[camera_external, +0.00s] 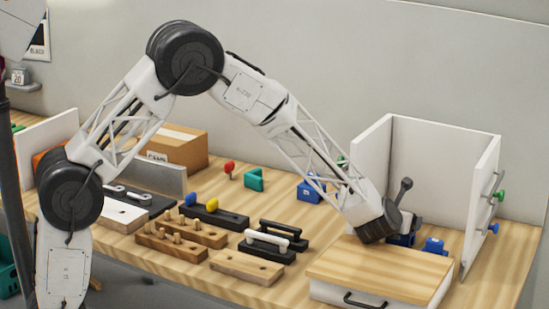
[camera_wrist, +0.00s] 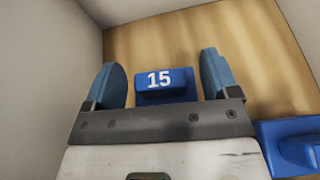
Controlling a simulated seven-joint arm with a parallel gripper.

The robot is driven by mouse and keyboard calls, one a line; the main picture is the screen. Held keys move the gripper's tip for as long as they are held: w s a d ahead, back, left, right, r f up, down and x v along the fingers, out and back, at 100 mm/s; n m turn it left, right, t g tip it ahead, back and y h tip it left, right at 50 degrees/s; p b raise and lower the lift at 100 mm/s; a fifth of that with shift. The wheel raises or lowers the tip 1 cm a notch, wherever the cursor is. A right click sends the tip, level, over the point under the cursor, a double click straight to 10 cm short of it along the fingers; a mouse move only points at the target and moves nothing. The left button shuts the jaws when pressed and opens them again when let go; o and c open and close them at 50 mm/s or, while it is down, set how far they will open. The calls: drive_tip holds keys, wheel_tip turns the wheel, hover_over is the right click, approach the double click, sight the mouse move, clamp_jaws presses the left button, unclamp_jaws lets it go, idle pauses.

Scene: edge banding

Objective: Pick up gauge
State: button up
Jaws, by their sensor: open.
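A blue block marked "15" (camera_wrist: 153,95), which looks like the gauge, lies on the wooden surface in the wrist view. My gripper (camera_wrist: 163,68) is open, with one blue finger on each side of the block and a gap visible on both sides. Whether the fingers are down at the block's height I cannot tell. In the external view my gripper (camera_external: 401,238) is low inside the white-walled corner at the right, and the block between its fingers cannot be made out there.
Another blue block (camera_wrist: 290,128) lies at the lower right in the wrist view. White panels (camera_external: 425,150) stand around the corner, the right one bearing knobs. A wood-topped drawer box (camera_external: 375,268) is in front. Wooden and black holders (camera_external: 195,228) fill the middle of the table.

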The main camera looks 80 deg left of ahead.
drive_tip(key=shift+c, duration=0.2)
drive_tip(key=c, duration=1)
drive_tip(key=shift+r, duration=0.1)
drive_tip(key=shift+r, duration=4.95)
